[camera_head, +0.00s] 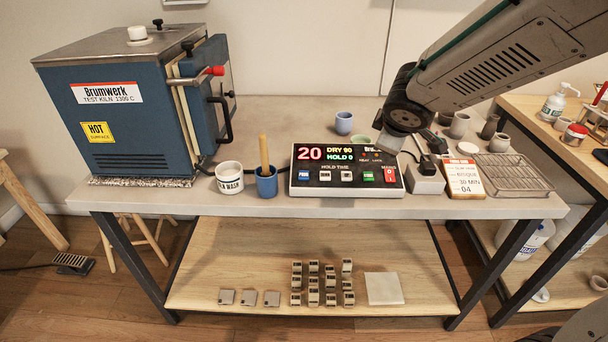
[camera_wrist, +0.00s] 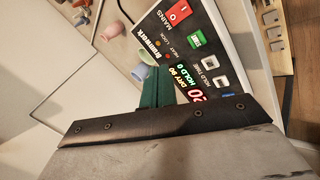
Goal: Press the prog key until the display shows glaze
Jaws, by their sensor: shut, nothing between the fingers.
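The controller (camera_head: 347,191) lies on the bench with its panel facing up. Its display (camera_head: 337,154) reads 20, DRY 90 and HOLD 0. A blue key (camera_head: 304,175) is at the panel's left end; its label is too small to read, so I cannot confirm it is the prog key. Two pale hold time keys, a green key (camera_head: 368,176) and a red mains switch (camera_head: 390,175) sit to its right. My gripper (camera_wrist: 152,74) is shut and empty, its dark green fingers above the controller's back side in the wrist view. In the head view its fingertips are hard to make out.
A blue pot with an upright wooden handle (camera_head: 266,180) and a white mug (camera_head: 229,178) stand left of the controller. The kiln (camera_head: 130,115) is further left. A blue cup (camera_head: 344,123) stands behind the controller. A card (camera_head: 464,178) and wire rack (camera_head: 512,172) lie right.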

